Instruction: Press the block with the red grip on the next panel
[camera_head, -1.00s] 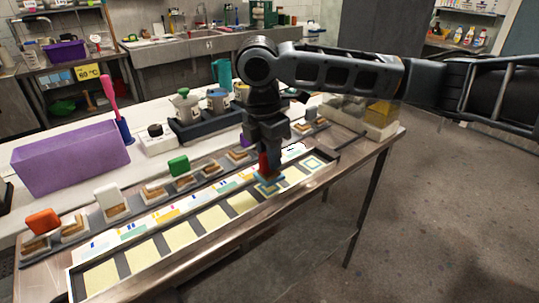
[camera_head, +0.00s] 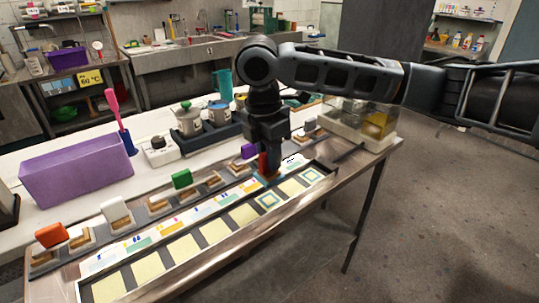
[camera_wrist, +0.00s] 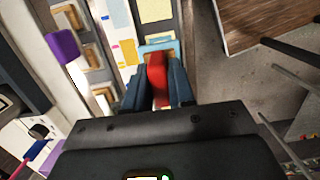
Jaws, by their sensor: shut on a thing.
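My gripper (camera_head: 265,163) is shut on the block with the red grip (camera_head: 262,162) and points down. The red grip also shows between the fingers in the wrist view (camera_wrist: 157,78). The block's blue base (camera_head: 264,181) is over the back edge of the panel row; I cannot tell its exact height.
Blocks with orange (camera_head: 51,235), white (camera_head: 115,208), green (camera_head: 182,178) and purple (camera_head: 248,151) grips stand on the rack behind the panels. A purple bin (camera_head: 77,167) and a dark tray with pots (camera_head: 206,126) are farther back. A clear box (camera_head: 367,120) stands at the right end.

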